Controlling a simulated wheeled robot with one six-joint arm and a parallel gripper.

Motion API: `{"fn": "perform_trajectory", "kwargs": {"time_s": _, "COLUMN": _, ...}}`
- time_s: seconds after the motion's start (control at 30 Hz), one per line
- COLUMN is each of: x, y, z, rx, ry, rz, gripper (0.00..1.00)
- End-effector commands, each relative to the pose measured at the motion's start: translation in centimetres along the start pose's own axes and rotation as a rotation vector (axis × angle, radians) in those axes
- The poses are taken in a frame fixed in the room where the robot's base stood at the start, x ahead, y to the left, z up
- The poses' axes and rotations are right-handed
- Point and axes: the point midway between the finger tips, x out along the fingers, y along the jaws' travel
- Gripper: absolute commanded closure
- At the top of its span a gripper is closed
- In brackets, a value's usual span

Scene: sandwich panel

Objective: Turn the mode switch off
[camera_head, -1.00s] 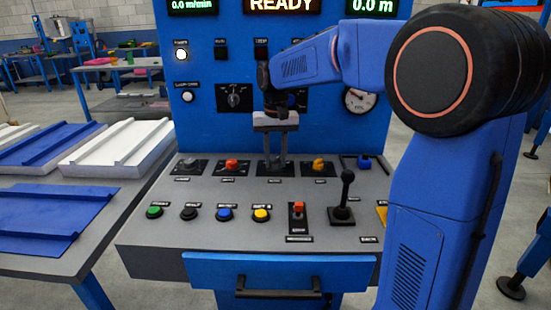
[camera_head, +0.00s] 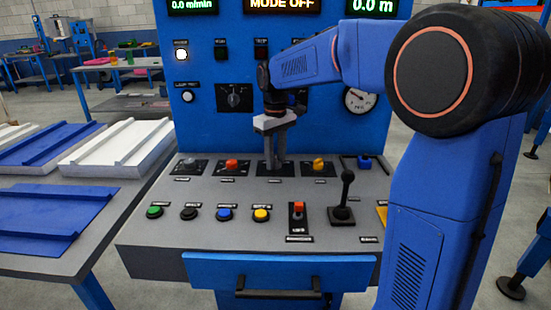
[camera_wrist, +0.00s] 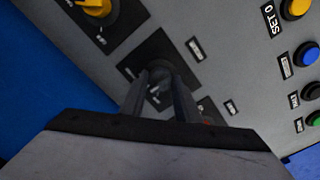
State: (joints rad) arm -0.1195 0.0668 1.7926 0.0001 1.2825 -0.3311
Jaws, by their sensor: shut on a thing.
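The mode switch is a dark knob (camera_wrist: 158,70) on a black square plate (camera_wrist: 143,68), which the wrist view shows between my fingers. In the head view my fingers mostly hide the knob, and its black plate (camera_head: 288,170) shows in the back row of switches. My gripper (camera_head: 275,165) points down and is shut on the knob; the fingers also show in the wrist view (camera_wrist: 160,85). The display (camera_head: 282,5) above the panel reads "MODE OFF".
The red switch (camera_head: 231,164) stands left of my gripper and the yellow switch (camera_head: 319,164) stands right of it, both close by. Several push buttons, including a yellow one (camera_head: 261,214), and a black joystick lever (camera_head: 345,190) are nearer the front.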

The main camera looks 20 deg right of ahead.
Motion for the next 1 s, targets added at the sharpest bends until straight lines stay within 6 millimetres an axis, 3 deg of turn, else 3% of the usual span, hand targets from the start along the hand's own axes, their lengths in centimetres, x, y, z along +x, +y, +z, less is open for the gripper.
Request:
{"fn": "perform_trajectory", "kwargs": {"time_s": 0.5, "x": -0.04, "y": 0.02, "z": -0.01, "rx": -0.021, "ry": 0.001, "rz": 0.001, "gripper": 0.94}}
{"fn": "perform_trajectory", "kwargs": {"time_s": 0.53, "x": -0.04, "y": 0.02, "z": -0.01, "rx": -0.021, "ry": 0.001, "rz": 0.001, "gripper": 0.67}}
{"fn": "perform_trajectory", "kwargs": {"time_s": 0.6, "x": -0.04, "y": 0.02, "z": -0.01, "rx": -0.021, "ry": 0.001, "rz": 0.001, "gripper": 0.53}}
{"fn": "perform_trajectory", "kwargs": {"time_s": 1.0, "x": -0.59, "y": 0.01, "z": -0.02, "rx": -0.021, "ry": 0.001, "rz": 0.000, "gripper": 0.53}}
